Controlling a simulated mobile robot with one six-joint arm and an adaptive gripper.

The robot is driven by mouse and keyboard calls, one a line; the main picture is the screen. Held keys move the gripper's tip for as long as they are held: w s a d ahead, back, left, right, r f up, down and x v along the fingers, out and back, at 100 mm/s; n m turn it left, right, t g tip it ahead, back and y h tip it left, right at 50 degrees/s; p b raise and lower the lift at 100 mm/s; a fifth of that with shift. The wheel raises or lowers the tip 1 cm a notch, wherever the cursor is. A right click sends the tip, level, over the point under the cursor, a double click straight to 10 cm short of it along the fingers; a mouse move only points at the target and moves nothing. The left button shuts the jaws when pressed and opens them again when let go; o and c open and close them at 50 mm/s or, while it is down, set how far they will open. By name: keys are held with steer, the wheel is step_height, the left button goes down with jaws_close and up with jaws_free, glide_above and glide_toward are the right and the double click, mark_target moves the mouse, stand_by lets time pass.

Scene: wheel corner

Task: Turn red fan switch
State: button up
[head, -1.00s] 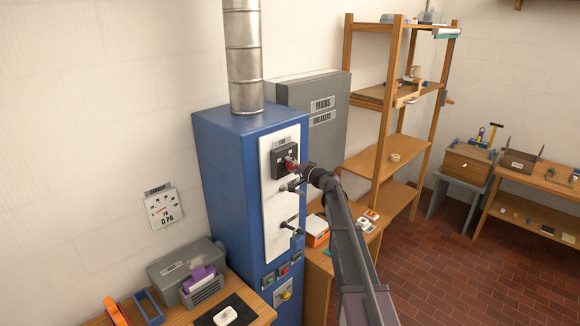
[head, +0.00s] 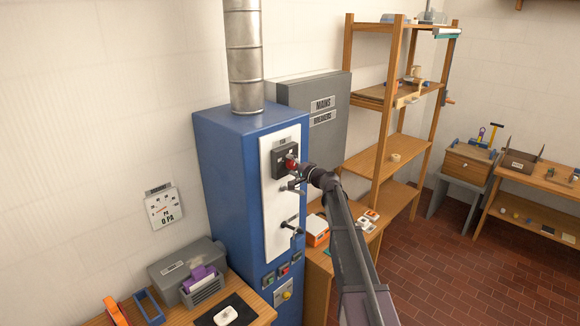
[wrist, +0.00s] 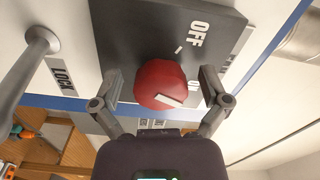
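The red fan switch (wrist: 160,84) is a round red knob with a white mark on its face. It sits on a dark switch plate (wrist: 120,25) lettered OFF, with another label partly hidden by the knob. In the head view the red switch (head: 291,163) is high on the white panel of the blue cabinet, partly covered by my gripper (head: 296,172). In the wrist view my gripper (wrist: 161,88) has one finger on each side of the knob, with a narrow gap showing at both sides. It is open around the knob.
A lever handle (wrist: 38,45) by a LOCK label stands left of the switch in the wrist view. A second black lever (head: 291,228) juts from the panel lower down. A wooden shelf (head: 385,150) and a grey breaker box (head: 335,140) stand to the right.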

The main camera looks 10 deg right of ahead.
steer(key=shift+d, duration=0.1)
stand_by(0.3)
steer(key=v, duration=1.2)
steer(key=s+a+f+n+g+h+b, duration=0.1)
steer(key=s+a+f+n+g+b, duration=0.3)
steer(key=s+f, duration=0.5)
steer(key=s+a+f+n+g+h+b, duration=0.15)
steer(key=s+a+f+g+b, duration=0.45)
steer(key=f, duration=0.6)
steer(key=s+d+f+n+g+h+b, duration=0.1)
steer(key=s+f+h+b, duration=0.3)
steer(key=s+f, duration=0.4)
steer(key=s+d+f+n+g+h+b, duration=0.2)
steer(key=s+f, duration=0.6)
steer(key=s, duration=0.4)
steer(key=g+h+b, duration=0.1)
steer(key=h+b, duration=0.1)
steer(key=b, duration=0.1)
steer(key=shift+s+f+g, duration=0.2)
steer(key=shift+g, duration=0.1)
